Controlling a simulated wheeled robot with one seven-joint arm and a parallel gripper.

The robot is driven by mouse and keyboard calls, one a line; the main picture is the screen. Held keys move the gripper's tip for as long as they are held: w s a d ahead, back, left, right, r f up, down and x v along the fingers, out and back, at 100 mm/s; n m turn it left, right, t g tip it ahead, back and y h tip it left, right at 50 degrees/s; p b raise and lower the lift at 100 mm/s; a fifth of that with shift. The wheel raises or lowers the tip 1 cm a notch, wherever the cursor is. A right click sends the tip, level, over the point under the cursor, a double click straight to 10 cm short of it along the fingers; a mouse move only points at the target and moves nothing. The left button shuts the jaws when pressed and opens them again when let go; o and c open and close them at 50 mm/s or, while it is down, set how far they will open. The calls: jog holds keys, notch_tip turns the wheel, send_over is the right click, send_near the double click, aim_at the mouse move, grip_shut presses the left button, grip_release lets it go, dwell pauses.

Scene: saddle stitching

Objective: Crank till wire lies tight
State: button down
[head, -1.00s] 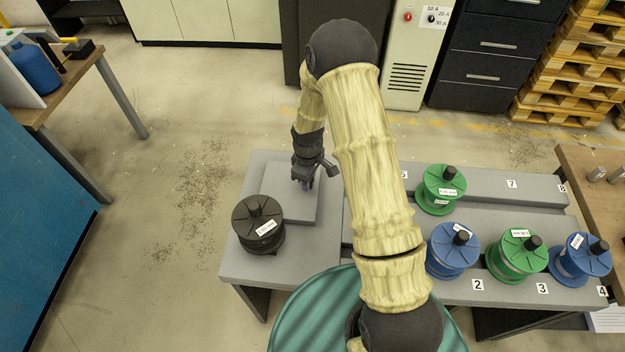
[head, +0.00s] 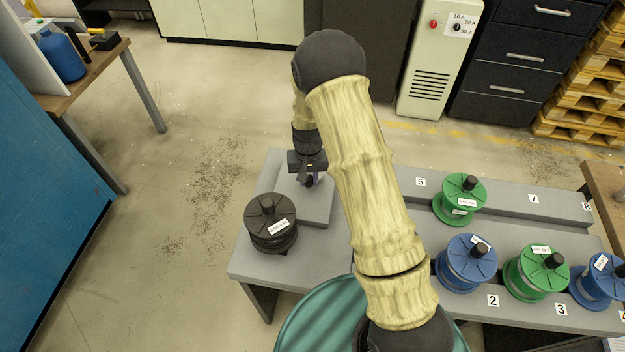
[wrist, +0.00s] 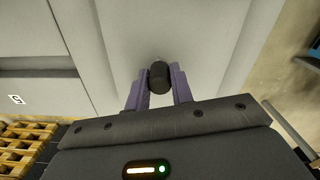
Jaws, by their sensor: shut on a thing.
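My gripper (head: 309,181) is over the raised grey block (head: 318,211) at the left end of the grey bench. In the wrist view its two purple fingers (wrist: 159,80) are closed on the sides of a short black knob (wrist: 158,74). The knob stands out against a plain grey surface. What the knob is fixed to is hidden, and I cannot make out a crank arm. A black spool (head: 270,225) with a white label stands upright just left of the block. No wire can be made out in either view.
Green (head: 460,200) and blue (head: 466,264) spools stand in numbered places on the bench's right part. My arm covers the middle of the bench.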

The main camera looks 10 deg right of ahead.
jog(key=m, duration=0.1)
jog(key=w+a+m, duration=0.1)
jog(key=shift+w+m, duration=0.1)
jog(key=shift+m, duration=0.3)
jog(key=m, duration=0.1)
jog(key=w+m, duration=0.1)
jog(key=m, duration=0.1)
jog(key=shift+w+a+m, duration=0.2)
jog(key=shift+w+m, duration=0.05)
jog(key=shift+m, duration=0.05)
jog(key=w+m, duration=0.1)
jog(key=m, duration=0.1)
jog(key=w+m+p, duration=0.1)
jog(key=m, duration=0.2)
jog(key=shift+w+d, duration=0.1)
jog(key=c, duration=1.2)
grip_release()
